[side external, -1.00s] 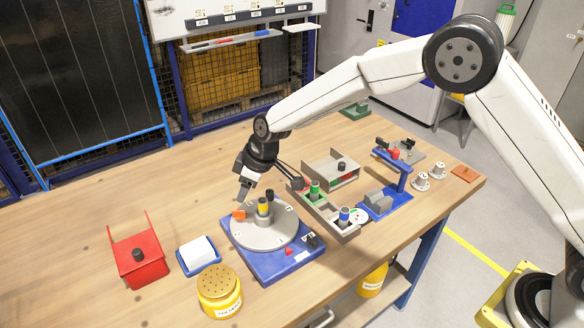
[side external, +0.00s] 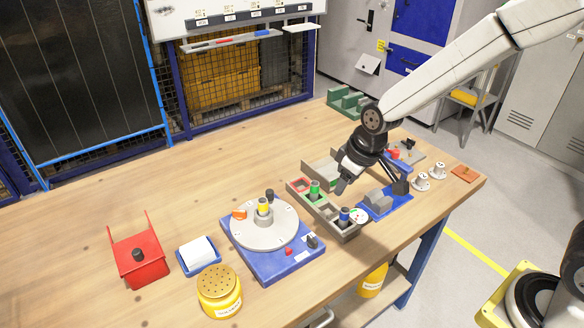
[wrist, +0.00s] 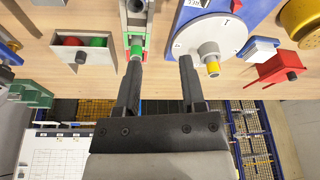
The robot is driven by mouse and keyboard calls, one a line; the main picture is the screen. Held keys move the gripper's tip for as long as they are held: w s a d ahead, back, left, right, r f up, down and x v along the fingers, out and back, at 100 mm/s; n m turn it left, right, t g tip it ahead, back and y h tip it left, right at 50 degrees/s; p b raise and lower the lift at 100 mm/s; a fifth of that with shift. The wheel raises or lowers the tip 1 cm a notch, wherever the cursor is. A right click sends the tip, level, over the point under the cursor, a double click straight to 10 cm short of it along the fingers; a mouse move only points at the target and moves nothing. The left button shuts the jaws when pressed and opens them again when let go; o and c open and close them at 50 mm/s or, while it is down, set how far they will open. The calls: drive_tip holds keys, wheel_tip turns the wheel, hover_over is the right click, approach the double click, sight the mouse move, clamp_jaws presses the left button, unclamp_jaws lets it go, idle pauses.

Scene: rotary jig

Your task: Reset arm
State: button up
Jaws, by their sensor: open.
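My gripper (side external: 370,188) is open and empty above the right part of the table, over the parts tray and the blue stand. In the wrist view my gripper (wrist: 161,65) shows its two fingers apart with nothing between them. The rotary jig, a grey disc (side external: 277,235) on a blue base (side external: 275,268), lies left of my gripper. A yellow-topped cylinder (side external: 263,205) stands upright in a grey hub at the disc's middle; it also shows in the wrist view (wrist: 212,67). An orange piece (side external: 239,214) sits on the disc's left edge.
The grey parts tray (side external: 328,214) holds a green cylinder (side external: 314,188) and a blue one (side external: 344,214). A blue stand (side external: 380,207) is close under my gripper. A red box (side external: 138,268), a white block (side external: 197,251) and a yellow canister (side external: 219,292) stand left. The back left tabletop is clear.

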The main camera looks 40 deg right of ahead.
drive_tip(key=s+d+m+h, duration=0.1)
drive_tip(key=s+d+m, duration=0.2)
drive_tip(key=s, duration=0.9)
drive_tip(key=d, duration=0.3)
drive_tip(key=shift+s+f, duration=0.2)
drive_tip(key=shift+f, duration=0.05)
